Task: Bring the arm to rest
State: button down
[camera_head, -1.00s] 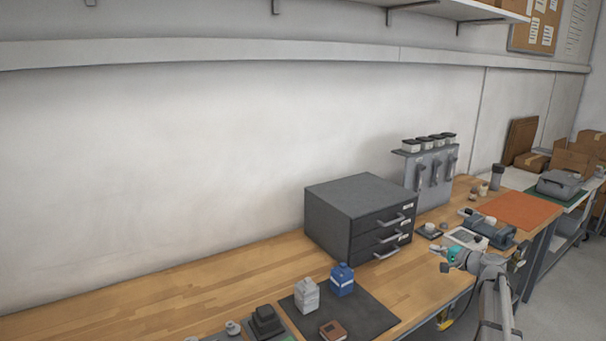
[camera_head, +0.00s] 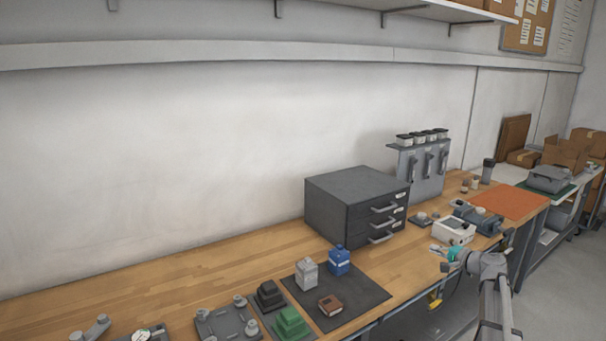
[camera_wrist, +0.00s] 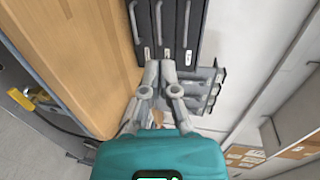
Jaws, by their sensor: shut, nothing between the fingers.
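My gripper (camera_head: 437,249) is at the right of the head view, at the front edge of the wooden workbench (camera_head: 200,270). Its teal body sits at the end of my grey arm. In the wrist view my gripper (camera_wrist: 163,68) points toward the dark drawer cabinet (camera_wrist: 178,30), with its fingertips close together and nothing between them. The same drawer cabinet (camera_head: 345,205) stands on the bench behind the gripper in the head view, clear of it.
A dark mat (camera_head: 355,300) holds a grey bottle (camera_head: 306,274), a blue bottle (camera_head: 340,260) and a brown box (camera_head: 331,305). Green and black blocks lie left of it. A white device (camera_head: 454,231) and an orange mat (camera_head: 507,201) lie right. The left bench is mostly clear.

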jog(key=s+a+f+n+g+h+b, duration=0.1)
jog(key=s+a+f+n+g+b, duration=0.25)
jog(key=s+a+f, duration=0.55)
jog(key=s+a+f+n+g+h+b, duration=0.15)
jog(key=s+a+f+n+g, duration=0.3)
jog(key=a, duration=0.65)
jog(key=s+a+f+n+g+h+b, duration=0.25)
jog(key=s+f, duration=0.35)
jog(key=s, duration=0.3)
jog(key=s+a+f+n+g+h+b, duration=0.1)
jog(key=s+a+f+g+h+b, duration=0.2)
jog(key=s+f, duration=0.35)
notch_tip(320, 180, up, 14)
jog(key=s+p, duration=0.1)
jog(key=p, duration=1.2)
jog(key=shift+s+a+r+p, duration=0.15)
jog(key=shift+s+r+p, duration=0.05)
jog(key=shift+p, duration=0.15)
jog(key=shift+a+t, duration=0.1)
jog(key=shift+t, duration=0.15)
